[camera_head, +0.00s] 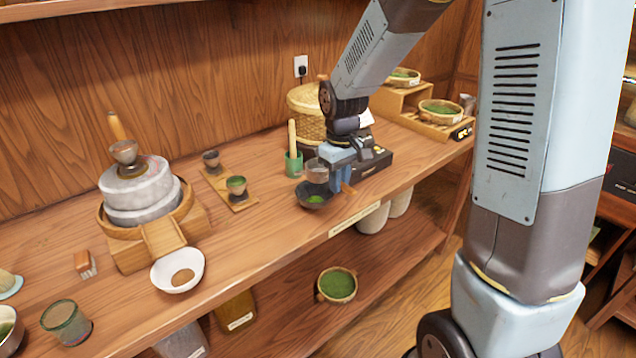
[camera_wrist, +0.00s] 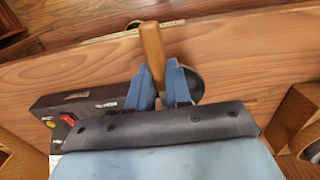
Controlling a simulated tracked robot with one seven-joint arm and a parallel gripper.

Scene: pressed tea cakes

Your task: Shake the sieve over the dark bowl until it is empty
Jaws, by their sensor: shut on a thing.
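My gripper (camera_head: 345,176) is shut on the wooden handle of the sieve. In the wrist view the handle (camera_wrist: 152,48) stands between the two blue fingers (camera_wrist: 160,90). The sieve's round head (camera_head: 317,170) shows in the head view to the left of my fingers. It is above the dark bowl (camera_head: 309,203) and seems apart from it. The dark bowl stands on the counter near its front edge, with green powder inside. In the wrist view a dark rounded shape, partly hidden by the right finger, may be the bowl. I cannot tell how much powder is in the sieve.
A black box with buttons (camera_head: 374,164) stands right beside my gripper. A green cup (camera_head: 293,166) with an upright stick is just behind the bowl. A stone mill (camera_head: 140,190) and a white bowl (camera_head: 162,276) of brown powder are to the left. Counter between is mostly clear.

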